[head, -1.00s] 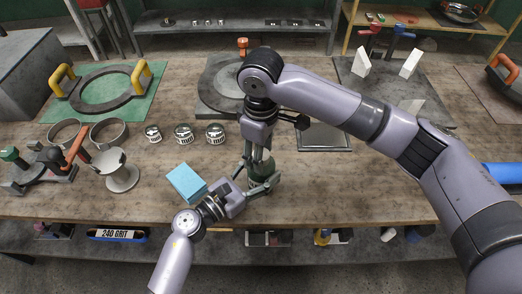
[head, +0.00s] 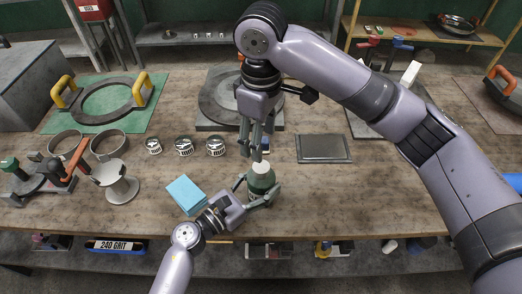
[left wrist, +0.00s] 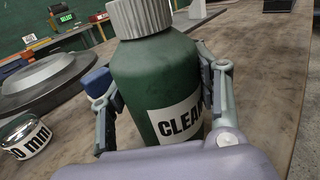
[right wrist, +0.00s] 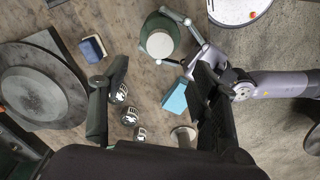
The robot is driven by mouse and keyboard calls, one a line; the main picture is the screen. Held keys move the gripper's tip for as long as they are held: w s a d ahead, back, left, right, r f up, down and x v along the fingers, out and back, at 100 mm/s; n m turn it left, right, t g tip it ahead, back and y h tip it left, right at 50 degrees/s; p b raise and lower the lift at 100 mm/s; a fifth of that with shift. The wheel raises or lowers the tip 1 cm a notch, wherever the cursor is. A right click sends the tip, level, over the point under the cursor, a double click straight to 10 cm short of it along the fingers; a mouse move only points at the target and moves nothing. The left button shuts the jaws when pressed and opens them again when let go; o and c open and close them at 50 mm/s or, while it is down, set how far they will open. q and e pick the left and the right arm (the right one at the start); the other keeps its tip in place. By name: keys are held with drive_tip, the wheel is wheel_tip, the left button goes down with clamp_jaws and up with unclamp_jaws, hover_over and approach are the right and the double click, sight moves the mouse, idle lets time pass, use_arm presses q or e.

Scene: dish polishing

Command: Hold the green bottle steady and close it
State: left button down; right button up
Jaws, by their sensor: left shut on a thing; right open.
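The green bottle (head: 261,182) stands upright near the table's front edge, with a ribbed pale grey cap (left wrist: 140,15) on its top. The cap also shows from above in the right wrist view (right wrist: 160,44). The cap appears seated on the neck; how tight it is cannot be told. My left gripper (head: 258,190) is shut on the bottle's body, one finger on each side, with the label partly showing between them in the left wrist view. My right gripper (head: 250,152) is open and empty, above and slightly behind the cap, apart from it.
A light blue block (head: 186,194) lies left of the bottle. A dark blue block (right wrist: 93,48) lies behind it near a round grey disc (right wrist: 42,84). Several small tins (head: 184,146) stand to the left. A dark flat plate (head: 323,148) lies to the right; table there is clear.

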wheel_tip(320, 180, up, 2)
drive_tip(key=shift+r, duration=0.15)
use_arm(q)
drive_tip(key=shift+c, duration=2.3)
unclamp_jaws()
drive_tip(key=v, duration=1.2)
